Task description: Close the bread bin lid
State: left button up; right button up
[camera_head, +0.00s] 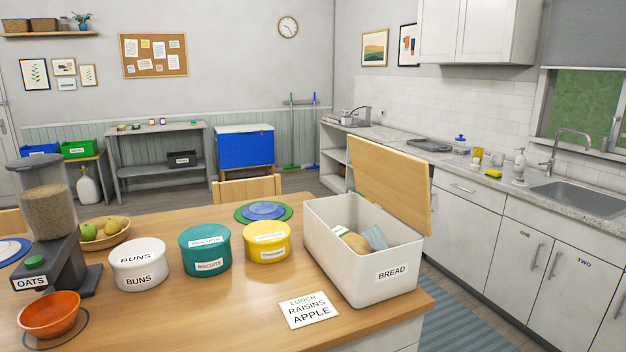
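The bread bin (350,269) is a white box with a "BREAD" label, standing at the right end of the wooden table. Its wooden lid (392,182) is open and stands up, leaning outward a little, along the bin's right rear side. Inside the bin lie a brown loaf-like item (355,241) and a pale blue item (376,237); their lower parts are hidden by the bin's front wall. Neither of my grippers is in the head view.
White "BUNS" (138,266), teal (205,250) and yellow (267,242) lidded tins stand left of the bin. A "LUNCH RAISINS APPLE" card (309,310) lies in front of it. An oats dispenser (48,215) and orange bowl (49,315) stand at left. The front middle table is clear.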

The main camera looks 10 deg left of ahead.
aim_at(396, 181)
jog(key=i+l+u, duration=0.35)
jog(key=i+l, duration=0.15)
jog(key=i+l+u, duration=0.15)
jog(key=l, duration=0.2)
jog(key=i+l+u, duration=0.35)
jog(key=l, duration=0.35)
jog(key=i+l+u, duration=0.2)
jog(key=l, duration=1.05)
jog(key=k, duration=0.05)
